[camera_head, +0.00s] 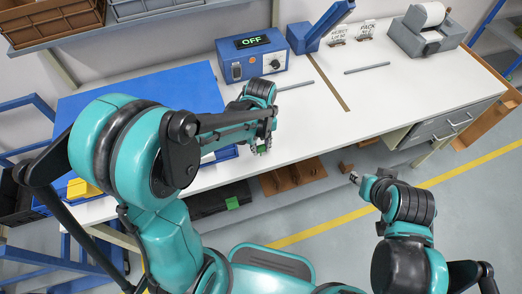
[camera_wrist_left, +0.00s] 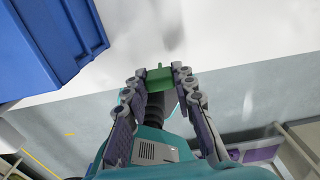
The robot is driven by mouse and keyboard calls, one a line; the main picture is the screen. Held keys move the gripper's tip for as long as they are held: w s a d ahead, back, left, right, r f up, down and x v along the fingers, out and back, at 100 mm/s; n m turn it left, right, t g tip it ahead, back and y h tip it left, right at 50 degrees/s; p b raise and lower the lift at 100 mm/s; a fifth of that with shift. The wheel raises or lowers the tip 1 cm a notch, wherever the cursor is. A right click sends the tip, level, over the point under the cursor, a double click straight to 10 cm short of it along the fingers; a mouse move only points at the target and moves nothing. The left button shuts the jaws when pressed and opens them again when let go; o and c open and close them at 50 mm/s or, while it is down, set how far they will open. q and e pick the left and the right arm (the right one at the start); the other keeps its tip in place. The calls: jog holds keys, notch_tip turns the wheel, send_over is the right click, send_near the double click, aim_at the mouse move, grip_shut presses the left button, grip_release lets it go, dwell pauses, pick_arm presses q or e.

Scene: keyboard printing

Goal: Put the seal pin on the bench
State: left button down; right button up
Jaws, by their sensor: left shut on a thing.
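My left gripper (camera_head: 262,146) is over the front edge of the white bench (camera_head: 330,120). It is shut on a small green piece, which I take to be the seal pin (camera_wrist_left: 160,74). The piece sits between both fingertips in the left wrist view, with white bench surface beyond it. In the head view only a bit of green shows at the fingertips. My right gripper (camera_head: 357,178) is in front of the bench, over the floor; its fingers are too small to read.
A blue device reading OFF (camera_head: 252,56) stands at the back, with a thin rod (camera_head: 295,85) beside it. Another rod (camera_head: 367,68) lies farther right, near a grey printer (camera_head: 428,38). A blue bin (camera_wrist_left: 45,45) is left of my left gripper.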

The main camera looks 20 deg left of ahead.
pick_arm(q)
notch_tip(320, 180, down, 2)
jog(key=shift+f, duration=0.15)
jog(key=shift+b, duration=0.3)
jog(key=shift+f, duration=0.15)
jog(key=c, duration=1.3)
grip_release()
jog(key=shift+o, duration=0.2)
